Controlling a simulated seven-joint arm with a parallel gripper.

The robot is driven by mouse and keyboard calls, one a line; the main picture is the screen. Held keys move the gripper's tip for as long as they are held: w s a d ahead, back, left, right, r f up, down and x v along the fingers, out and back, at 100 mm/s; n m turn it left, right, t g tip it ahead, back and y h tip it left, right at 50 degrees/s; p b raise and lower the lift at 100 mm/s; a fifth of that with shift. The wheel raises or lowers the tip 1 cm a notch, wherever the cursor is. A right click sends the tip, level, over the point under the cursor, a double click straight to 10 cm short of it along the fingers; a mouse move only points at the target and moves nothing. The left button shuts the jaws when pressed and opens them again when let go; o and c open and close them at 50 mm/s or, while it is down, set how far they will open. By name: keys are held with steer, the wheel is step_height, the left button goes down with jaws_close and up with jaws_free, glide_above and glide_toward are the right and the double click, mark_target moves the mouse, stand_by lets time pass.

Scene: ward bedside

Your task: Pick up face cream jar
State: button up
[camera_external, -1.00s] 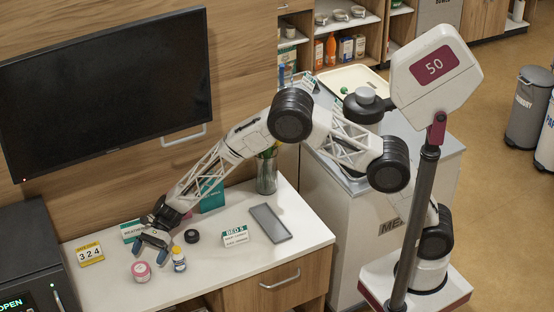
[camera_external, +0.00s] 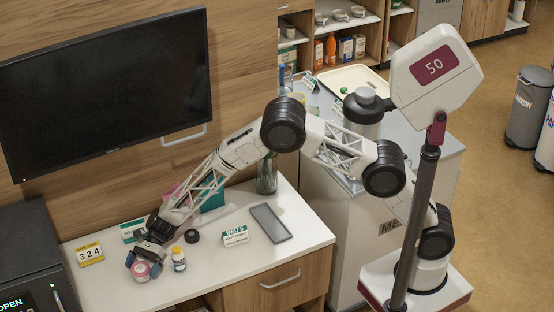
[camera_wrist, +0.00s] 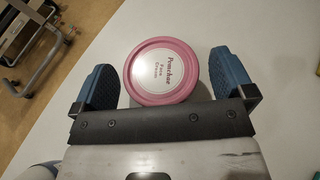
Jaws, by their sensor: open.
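The face cream jar (camera_external: 141,271) is pink with a white label and stands at the front left of the white bedside counter. In the wrist view its round pink lid (camera_wrist: 162,72) is seen from above, with "Face Cream" lettering. My gripper (camera_external: 143,264) is low over the counter at the jar. In the wrist view my gripper (camera_wrist: 165,85) is open, with one blue finger on each side of the jar and a gap visible at both sides. The jar's lower side is mostly hidden.
A small bottle with a yellow cap (camera_external: 179,258) stands close to the right of the jar. A black round object (camera_external: 192,236), a bed sign (camera_external: 235,235), a tablet (camera_external: 270,223) and a yellow number card (camera_external: 89,253) lie farther off. The counter's front edge is near.

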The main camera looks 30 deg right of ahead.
mark_target(140, 267)
steer(key=shift+s+a+f, duration=0.1)
steer(key=shift+s+a, duration=0.2)
steer(key=shift+a, duration=0.1)
steer(key=c, duration=1)
steer(key=shift+r, duration=5)
